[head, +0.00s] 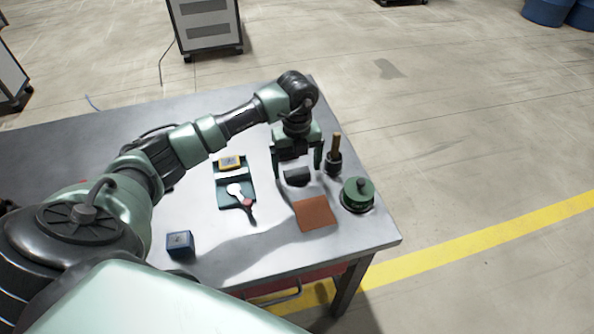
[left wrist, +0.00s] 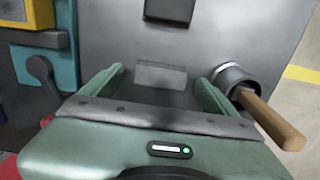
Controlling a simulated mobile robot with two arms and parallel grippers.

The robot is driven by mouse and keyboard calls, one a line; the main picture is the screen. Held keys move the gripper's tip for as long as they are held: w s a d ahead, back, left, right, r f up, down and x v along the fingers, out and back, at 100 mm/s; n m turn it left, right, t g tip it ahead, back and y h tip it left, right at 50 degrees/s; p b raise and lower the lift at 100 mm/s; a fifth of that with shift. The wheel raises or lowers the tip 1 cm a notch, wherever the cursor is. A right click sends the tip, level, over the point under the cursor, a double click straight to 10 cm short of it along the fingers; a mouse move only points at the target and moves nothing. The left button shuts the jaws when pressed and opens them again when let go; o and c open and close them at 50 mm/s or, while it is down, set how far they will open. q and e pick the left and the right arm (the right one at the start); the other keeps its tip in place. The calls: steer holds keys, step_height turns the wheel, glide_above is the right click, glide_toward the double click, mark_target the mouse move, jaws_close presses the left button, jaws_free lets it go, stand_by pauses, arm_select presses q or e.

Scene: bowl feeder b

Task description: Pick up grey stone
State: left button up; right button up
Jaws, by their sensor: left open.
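The grey stone (head: 297,179) lies on the metal table as a dark grey block. In the left wrist view it is a small block (left wrist: 160,76) with a lighter top. My left gripper (head: 297,172) is open and points down over the stone. Its two green fingers stand on either side of the stone, with a gap visible on both sides in the left wrist view (left wrist: 161,75). The stone is not gripped. My right gripper is not in view.
Close right of the left gripper stands a dark mortar with a wooden-handled pestle (head: 335,146). A green round lidded pot (head: 358,192) and a brown mat (head: 314,213) are nearby. A teal board (head: 222,185) with a yellow device (head: 230,161) and a blue box (head: 180,243) are left.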

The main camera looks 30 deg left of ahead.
arm_select(q)
steer(key=shift+f, duration=0.75)
steer(key=c, duration=1.6)
steer(key=shift+o, duration=0.2)
steer(key=shift+r, duration=0.1)
step_height(320, 180, up, 14)
steer(key=b, duration=0.2)
step_height(320, 180, up, 6)
steer(key=p, duration=0.1)
glide_above(297, 171)
